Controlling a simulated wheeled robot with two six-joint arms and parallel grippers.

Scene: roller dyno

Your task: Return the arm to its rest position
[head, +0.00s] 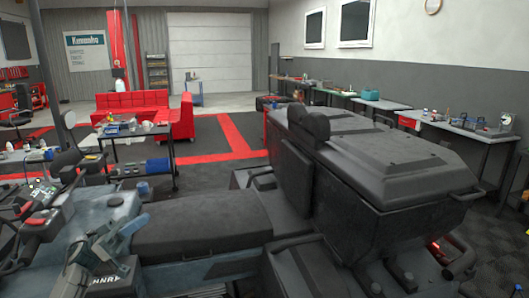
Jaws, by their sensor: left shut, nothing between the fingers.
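My left gripper (128,226) shows at the lower left as a blue-grey shape, in front of the quad bike's seat (202,222). It is shut with nothing in it. In this view it overlaps the vehicle's blue-grey bodywork, and I cannot tell whether it touches it. The quad bike fills the foreground, with handlebar controls (42,215) at the left and a large dark cargo box (385,165) at the right. My right gripper is not in view.
A black trolley table (132,132) with tools stands behind the handlebars. A red sofa (140,105) is further back. A long workbench (440,124) with tools runs along the right wall. Dark floor with red stripes (236,136) lies open beyond the vehicle.

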